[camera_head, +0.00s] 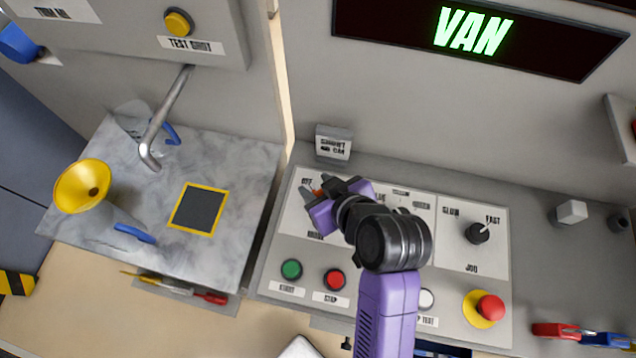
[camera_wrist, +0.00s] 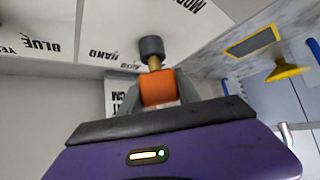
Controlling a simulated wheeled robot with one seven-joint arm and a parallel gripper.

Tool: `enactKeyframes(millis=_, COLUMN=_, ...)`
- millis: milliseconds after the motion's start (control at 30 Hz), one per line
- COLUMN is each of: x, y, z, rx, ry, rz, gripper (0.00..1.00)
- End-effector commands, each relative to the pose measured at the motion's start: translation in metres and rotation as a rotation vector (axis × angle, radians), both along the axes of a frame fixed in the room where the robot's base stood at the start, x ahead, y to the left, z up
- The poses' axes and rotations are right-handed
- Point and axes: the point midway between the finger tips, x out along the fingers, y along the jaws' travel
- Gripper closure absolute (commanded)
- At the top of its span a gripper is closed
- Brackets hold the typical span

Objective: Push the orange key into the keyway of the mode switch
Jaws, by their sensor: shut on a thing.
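My gripper (camera_head: 315,193) is over the upper left of the control panel, with its fingers shut on the orange key. In the wrist view my gripper (camera_wrist: 158,95) grips the orange head of the key (camera_wrist: 157,88) from both sides. The key's brass shaft points away from the fingers to a dark round barrel on the white panel, the mode switch (camera_wrist: 151,47). The shaft's far end meets the barrel in this view; I cannot tell how deep it sits. In the head view only a bit of orange shows, and my gripper and wrist hide the switch.
The panel (camera_head: 490,250) also carries a green start button (camera_head: 291,269), a red stop button (camera_head: 335,279), a jog knob (camera_head: 477,233) and a red emergency button (camera_head: 490,307). A small labelled block (camera_head: 333,143) stands behind the panel. A yellow funnel (camera_head: 83,186) is at left.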

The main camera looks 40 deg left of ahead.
Motion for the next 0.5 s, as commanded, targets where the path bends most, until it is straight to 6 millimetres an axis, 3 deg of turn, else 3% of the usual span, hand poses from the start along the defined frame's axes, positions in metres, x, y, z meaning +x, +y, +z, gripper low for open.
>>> enactKeyframes(millis=500, x=0.000, y=0.000, z=-0.012, rx=0.000, ry=0.001, rz=0.001, gripper=0.99)
